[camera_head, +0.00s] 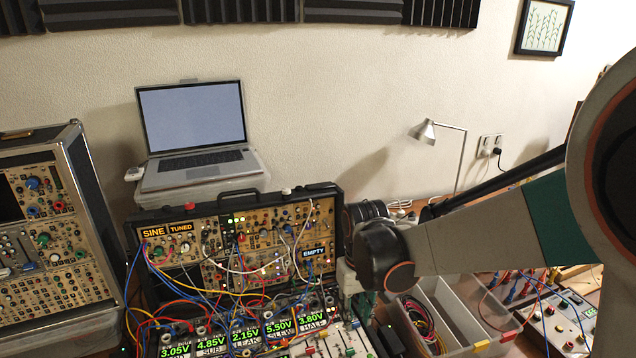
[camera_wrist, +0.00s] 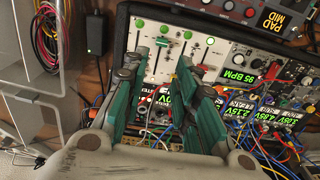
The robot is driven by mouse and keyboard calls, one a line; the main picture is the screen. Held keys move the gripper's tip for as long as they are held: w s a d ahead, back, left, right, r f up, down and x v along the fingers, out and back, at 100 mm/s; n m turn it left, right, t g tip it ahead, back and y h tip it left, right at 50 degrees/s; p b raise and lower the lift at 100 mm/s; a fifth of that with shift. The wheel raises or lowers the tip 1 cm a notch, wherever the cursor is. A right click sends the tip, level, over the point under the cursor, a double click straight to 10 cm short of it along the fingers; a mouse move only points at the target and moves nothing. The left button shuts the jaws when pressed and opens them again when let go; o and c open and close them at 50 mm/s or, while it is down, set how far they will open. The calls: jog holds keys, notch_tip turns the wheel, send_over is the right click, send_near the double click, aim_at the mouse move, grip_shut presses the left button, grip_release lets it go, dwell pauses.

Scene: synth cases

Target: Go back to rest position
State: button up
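My gripper (camera_wrist: 164,62) shows in the wrist view with two green-lined fingers spread apart. Nothing is between them but the view of the panel beyond. The fingers point over the white fader panel (camera_wrist: 166,40) of the synth case. In the head view my arm reaches in from the right, and my gripper (camera_head: 357,292) hangs below its wrist at the case's right side, partly hidden. The synth case (camera_head: 240,205) is open, with patch cables and labels reading SINE, TUNED and EMPTY. I cannot tell how far the fingertips are above the panel.
A divided grey bin (camera_head: 455,310) with coiled cables stands right of the case. A laptop (camera_head: 195,130) is behind, a lamp (camera_head: 425,132) at the back right. Another synth case (camera_head: 50,220) stands left. A control box (camera_head: 565,318) with red cables is at the right.

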jog(key=s+d+r+m+t, duration=0.1)
jog(key=s+d+r+t, duration=0.2)
jog(key=s+d+r, duration=0.2)
jog(key=s+d+r+m+t, duration=0.2)
jog(key=s+d+r+t, duration=0.2)
jog(key=s+r, duration=0.3)
jog(key=s, duration=0.3)
jog(key=shift+s+d, duration=0.4)
